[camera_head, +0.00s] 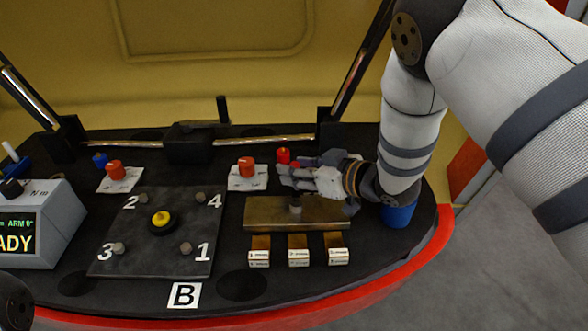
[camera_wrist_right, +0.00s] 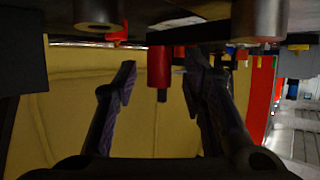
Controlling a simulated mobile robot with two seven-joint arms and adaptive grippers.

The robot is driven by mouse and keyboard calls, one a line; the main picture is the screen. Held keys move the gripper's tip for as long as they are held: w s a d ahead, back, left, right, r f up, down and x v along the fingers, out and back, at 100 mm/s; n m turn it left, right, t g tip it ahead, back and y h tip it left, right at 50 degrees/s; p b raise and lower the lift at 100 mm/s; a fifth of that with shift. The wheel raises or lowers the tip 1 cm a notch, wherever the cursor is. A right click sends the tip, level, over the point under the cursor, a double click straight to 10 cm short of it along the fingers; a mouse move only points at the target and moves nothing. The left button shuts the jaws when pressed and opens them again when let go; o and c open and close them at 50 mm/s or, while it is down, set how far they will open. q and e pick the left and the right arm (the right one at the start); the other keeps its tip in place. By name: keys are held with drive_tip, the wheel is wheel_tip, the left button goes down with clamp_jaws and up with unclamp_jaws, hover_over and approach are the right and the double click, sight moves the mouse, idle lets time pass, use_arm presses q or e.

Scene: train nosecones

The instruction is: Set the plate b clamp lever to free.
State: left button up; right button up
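Plate B (camera_head: 160,250) is a dark square plate with bolts numbered 1 to 4 and a yellow-topped knob (camera_head: 161,218) in its middle. Two orange-red knobs on white cards stand behind it, one at left (camera_head: 115,169) and one at right (camera_head: 246,166). I cannot tell which is the clamp lever, or read the cards. My right gripper (camera_head: 284,174) is low over the bench, just right of the right knob. In the right wrist view its fingers (camera_wrist_right: 157,78) are apart, with a red cylinder (camera_wrist_right: 159,66) showing between them. My left gripper is out of view.
A brass-coloured block (camera_head: 270,213) and several small labelled blocks (camera_head: 299,257) lie below my right gripper. A blue cup (camera_head: 398,214) stands at right. A black handle (camera_head: 222,110) rises at the back. A display box (camera_head: 42,225) is at left.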

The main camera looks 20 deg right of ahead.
drive_tip(key=shift+w+a+f, duration=0.25)
drive_tip(key=shift+w+a, duration=0.05)
drive_tip(key=shift+w, duration=0.25)
clamp_jaws()
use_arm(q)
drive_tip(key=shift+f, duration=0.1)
